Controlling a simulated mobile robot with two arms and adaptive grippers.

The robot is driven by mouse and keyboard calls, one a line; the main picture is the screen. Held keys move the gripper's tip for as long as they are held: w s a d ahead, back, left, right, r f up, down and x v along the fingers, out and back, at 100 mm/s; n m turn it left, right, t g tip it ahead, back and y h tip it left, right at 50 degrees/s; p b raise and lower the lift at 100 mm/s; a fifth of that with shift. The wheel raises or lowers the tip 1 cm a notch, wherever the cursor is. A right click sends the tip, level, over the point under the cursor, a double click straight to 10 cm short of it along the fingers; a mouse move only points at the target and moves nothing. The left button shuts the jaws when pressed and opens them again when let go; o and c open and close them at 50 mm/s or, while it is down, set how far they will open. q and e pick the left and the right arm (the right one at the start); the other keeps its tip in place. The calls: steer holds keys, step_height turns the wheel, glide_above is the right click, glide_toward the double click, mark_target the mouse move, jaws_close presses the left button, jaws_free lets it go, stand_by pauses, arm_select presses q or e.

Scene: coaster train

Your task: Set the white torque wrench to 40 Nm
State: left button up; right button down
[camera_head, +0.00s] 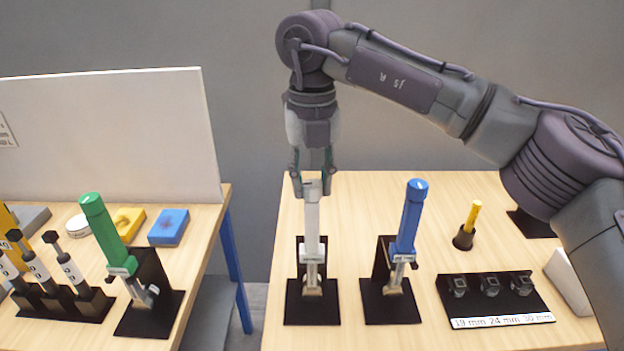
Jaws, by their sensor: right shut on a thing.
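The white torque wrench (312,232) stands upright in a black stand (312,310) at the left side of the right-hand table. My right gripper (312,188) points straight down over it and is shut on the top of its handle. The fingers cover the handle end, and any scale reading is too small to tell. A blue torque wrench (411,220) stands in its own black stand just to the right. A green torque wrench (106,235) stands in a black stand on the left table. My left gripper is not in view.
A black tray (495,300) with several sockets, labelled 19, 24 and 30 mm, lies at the front right. A yellow-handled tool (467,225) stands in a black holder behind it. A gap separates the tables. A white panel (110,135) rises behind the left table.

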mark_target(312, 183)
steer(key=c, duration=0.8)
jaws_free()
step_height(312, 183, up, 12)
steer(key=shift+f, duration=0.1)
